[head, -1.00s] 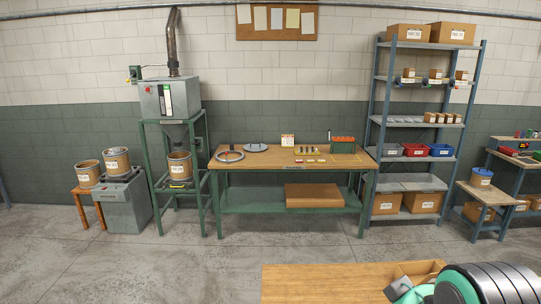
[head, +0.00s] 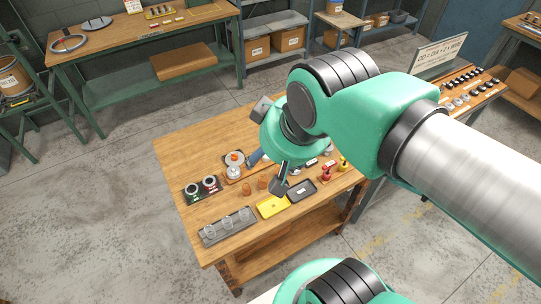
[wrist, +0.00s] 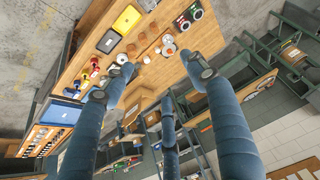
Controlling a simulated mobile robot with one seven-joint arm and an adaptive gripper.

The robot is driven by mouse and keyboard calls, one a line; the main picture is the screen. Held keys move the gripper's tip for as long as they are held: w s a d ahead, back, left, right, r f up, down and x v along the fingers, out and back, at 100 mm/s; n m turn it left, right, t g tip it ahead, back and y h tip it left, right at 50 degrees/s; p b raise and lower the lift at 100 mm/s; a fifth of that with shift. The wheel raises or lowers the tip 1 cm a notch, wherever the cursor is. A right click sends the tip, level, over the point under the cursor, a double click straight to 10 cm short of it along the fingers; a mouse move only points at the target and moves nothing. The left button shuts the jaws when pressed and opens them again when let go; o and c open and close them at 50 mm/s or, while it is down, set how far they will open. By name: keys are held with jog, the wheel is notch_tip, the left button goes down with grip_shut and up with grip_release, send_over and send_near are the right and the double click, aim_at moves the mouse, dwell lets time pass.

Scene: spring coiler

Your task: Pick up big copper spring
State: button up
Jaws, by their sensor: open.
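Two small copper-coloured pieces stand on the wooden workbench (head: 180,152) in the head view, a left one (head: 247,189) and a right one (head: 262,183). They look like the copper springs, but they are too small to tell which is the big one. The wrist view shows copper pieces too, near the top centre (wrist: 142,38). My gripper (head: 272,172) hangs above the bench, close to these pieces in the picture, and partly hides the bench behind it. In the wrist view its blue fingers (wrist: 160,72) are spread wide with nothing between them.
A yellow tray (head: 271,206) and a dark tray (head: 301,190) lie at the bench's front.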

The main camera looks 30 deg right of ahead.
jog(key=w+d+f+n+g, duration=0.1)
jog(key=w+d+f+g, duration=0.1)
jog(key=w+d+f, duration=0.4)
jog(key=w+d+f+g, duration=0.1)
jog(key=w+f, duration=0.3)
jog(key=w, duration=0.4)
jog(key=w+d+f+g, duration=0.1)
jog(key=w+d+f, duration=0.1)
jog(key=f, duration=0.4)
jog(key=w+d+f+n, duration=0.1)
jog(key=w+d+f, duration=0.1)
jog(key=d+f, duration=0.2)
jog(key=w+d+f+g+p, duration=0.1)
jog(key=d+f, duration=0.2)
jog(key=f, duration=0.4)
jog(key=shift+w+f+n+g, duration=0.3)
jog(key=shift+w, duration=0.1)
jog(key=shift+f+b, duration=0.65)
jog(key=shift+f, duration=3.6)
